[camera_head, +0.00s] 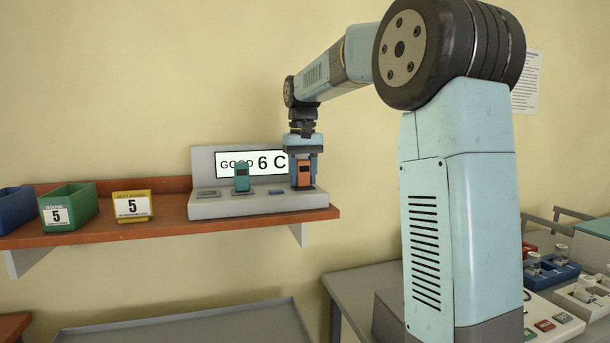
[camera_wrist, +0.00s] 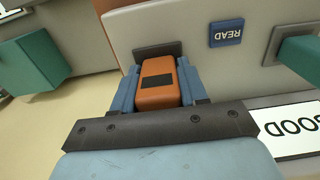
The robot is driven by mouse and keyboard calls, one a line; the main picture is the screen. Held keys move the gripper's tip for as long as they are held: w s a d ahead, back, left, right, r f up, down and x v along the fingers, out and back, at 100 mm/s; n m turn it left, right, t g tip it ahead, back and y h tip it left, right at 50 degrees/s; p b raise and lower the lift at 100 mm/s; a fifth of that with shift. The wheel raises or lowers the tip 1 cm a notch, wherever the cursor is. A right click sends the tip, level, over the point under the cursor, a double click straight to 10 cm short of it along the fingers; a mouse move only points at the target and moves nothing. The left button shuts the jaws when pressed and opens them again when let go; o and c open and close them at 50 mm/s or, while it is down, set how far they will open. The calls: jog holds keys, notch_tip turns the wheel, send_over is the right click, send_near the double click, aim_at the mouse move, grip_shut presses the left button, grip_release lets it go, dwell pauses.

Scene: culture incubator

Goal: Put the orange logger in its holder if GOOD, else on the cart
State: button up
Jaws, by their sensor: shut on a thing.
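The orange logger (camera_head: 304,174) stands upright at the right end of the grey reader (camera_head: 215,208) on the wall shelf. My gripper (camera_head: 303,160) reaches down from above and is shut on it. In the wrist view the orange logger (camera_wrist: 158,90) sits between the two blue fingers of my gripper (camera_wrist: 158,70), its far end at a dark pad (camera_wrist: 158,49) on the reader. Whether it touches the pad is unclear. The reader's screen (camera_head: 262,164) shows GOOD 6 C, partly covered by a teal logger (camera_head: 242,178). I cannot identify the holder for certain.
A blue READ button (camera_head: 277,193) lies between the two loggers. A green bin (camera_head: 68,208) and a yellow card (camera_head: 132,206) reading 5 stand left on the shelf (camera_head: 165,212). A grey cart-like top (camera_head: 190,325) below looks bare.

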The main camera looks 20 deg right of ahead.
grip_shut()
jog(key=shift+r, duration=0.2)
jog(key=shift+r, duration=2.75)
jog(key=w, duration=0.3)
jog(key=w+d+r, duration=0.1)
jog(key=w, duration=0.1)
jog(key=shift+w, duration=0.1)
